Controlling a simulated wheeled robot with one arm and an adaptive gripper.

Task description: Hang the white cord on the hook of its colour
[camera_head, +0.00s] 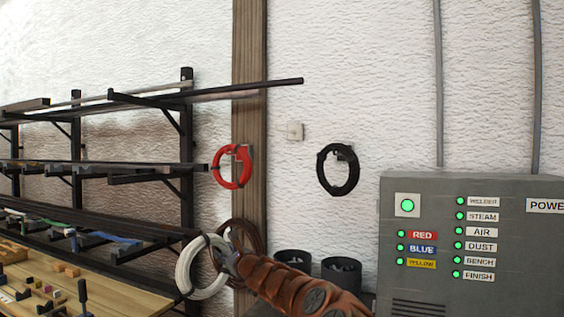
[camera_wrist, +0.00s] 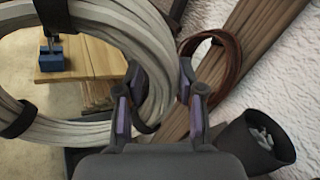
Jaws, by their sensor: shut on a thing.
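The white cord (camera_head: 184,270) is a coil with dark ties, held up in front of the workbench and rack. My gripper (camera_head: 224,259) is shut on the right side of this coil. In the wrist view the cord (camera_wrist: 85,131) passes between the two fingers of my gripper (camera_wrist: 158,88). A small pale plate (camera_head: 295,131) sits bare on the wall, between and above the hung red and black coils. It looks whitish; I cannot make out a hook shape on it.
A red coil (camera_head: 218,166) hangs by the wooden post (camera_head: 249,60), and a black coil (camera_head: 323,170) hangs on the wall. A brown coil (camera_head: 258,240) is low at the post. Dark bins (camera_head: 341,272) and a grey control box (camera_head: 470,195) stand right.

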